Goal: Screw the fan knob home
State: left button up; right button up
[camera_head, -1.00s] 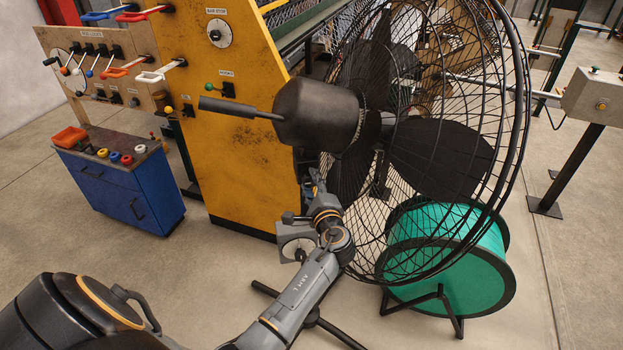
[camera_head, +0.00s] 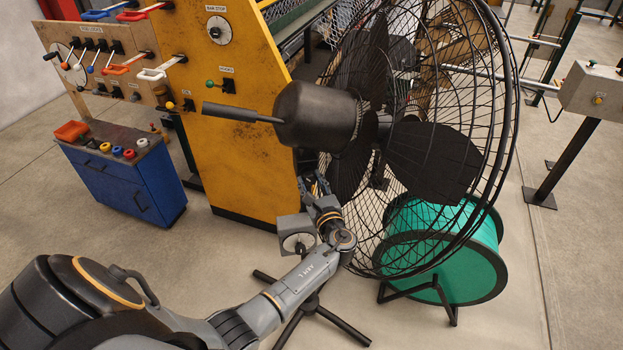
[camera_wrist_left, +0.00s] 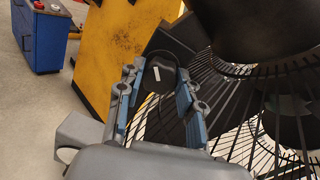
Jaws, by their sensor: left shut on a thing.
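The black floor fan has a dark motor housing (camera_head: 316,116) with a rod-like handle behind it and a round wire cage. My left gripper (camera_head: 314,184) is below the motor housing, beside the cage's lower left. In the left wrist view, a dark rounded knob (camera_wrist_left: 157,78) with a short white mark lies between the gripper's blue-padded fingers (camera_wrist_left: 160,92). The fingers are shut on this fan knob. Its threaded part and seat are hidden, so its depth cannot be told. In the head view the knob cannot be made out. My right gripper is out of view.
The fan's wire cage (camera_head: 480,205) is close to my left wrist. Its stand's legs (camera_head: 300,318) spread beneath my forearm. A yellow machine panel (camera_head: 232,150) stands behind, a green reel (camera_head: 470,255) at right, a blue cabinet (camera_head: 125,185) at left.

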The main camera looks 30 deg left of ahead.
pick_arm(q)
jog(key=shift+m, duration=0.8)
jog(key=shift+f+p, duration=0.1)
jog(key=shift+p, duration=0.2)
jog(key=o, duration=1.2)
jog(key=shift+c, duration=0.2)
jog(key=shift+s, duration=0.1)
jog(key=v, duration=1.2)
jog(key=shift+f, duration=0.15)
